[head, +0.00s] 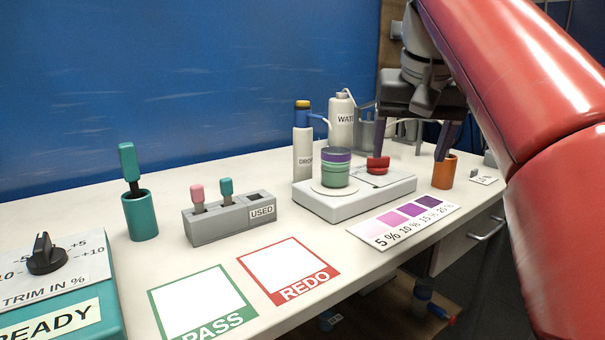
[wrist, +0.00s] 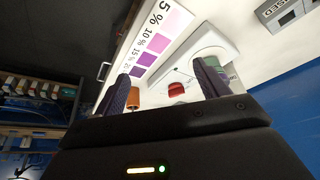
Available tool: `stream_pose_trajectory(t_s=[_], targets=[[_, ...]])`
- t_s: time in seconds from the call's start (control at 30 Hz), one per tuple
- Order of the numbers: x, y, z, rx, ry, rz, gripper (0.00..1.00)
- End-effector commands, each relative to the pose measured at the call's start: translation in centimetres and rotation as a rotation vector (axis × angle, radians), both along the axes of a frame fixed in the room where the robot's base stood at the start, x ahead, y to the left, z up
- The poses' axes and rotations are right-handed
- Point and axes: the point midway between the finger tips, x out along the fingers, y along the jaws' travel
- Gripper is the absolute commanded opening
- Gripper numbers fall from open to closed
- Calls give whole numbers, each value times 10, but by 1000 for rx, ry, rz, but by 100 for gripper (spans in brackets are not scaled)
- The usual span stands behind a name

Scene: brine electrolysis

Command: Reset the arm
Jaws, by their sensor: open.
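My gripper (head: 410,138) is open and empty, above the right part of the bench. Its fingers reach down around the red knob (head: 377,165) and the orange cup (head: 444,172) as seen from the head. In the wrist view my gripper (wrist: 168,85) has its two dark fingers spread wide, with the red knob (wrist: 176,89) seen in the gap between them. I cannot tell exactly how high the fingertips are. A beaker (head: 335,168) with green and purple layers stands on the base's round plate.
A teal cup (head: 141,215) with a teal-handled tool, a grey rack (head: 230,218), and PASS (head: 205,305) and REDO (head: 290,270) squares lie to the left. Bottles (head: 303,140) stand behind the stirrer. A colour chart (head: 405,224) lies in front. The bench's front edge is right of it.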

Motion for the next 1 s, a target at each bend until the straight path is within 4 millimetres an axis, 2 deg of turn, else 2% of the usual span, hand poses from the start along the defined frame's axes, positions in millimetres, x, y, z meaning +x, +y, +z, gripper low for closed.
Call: stream_pose_trajectory(t_s=[0.17, 0.37, 0.47, 0.9, 1.0], targets=[[-11, -4, -18, 8, -5, 15, 74], [-30, -7, -51, 16, -19, 41, 74], [-47, -8, -81, 19, -30, 59, 74], [-146, 2, -262, -5, -83, 129, 74], [-160, 3, -291, -13, -89, 134, 74]])
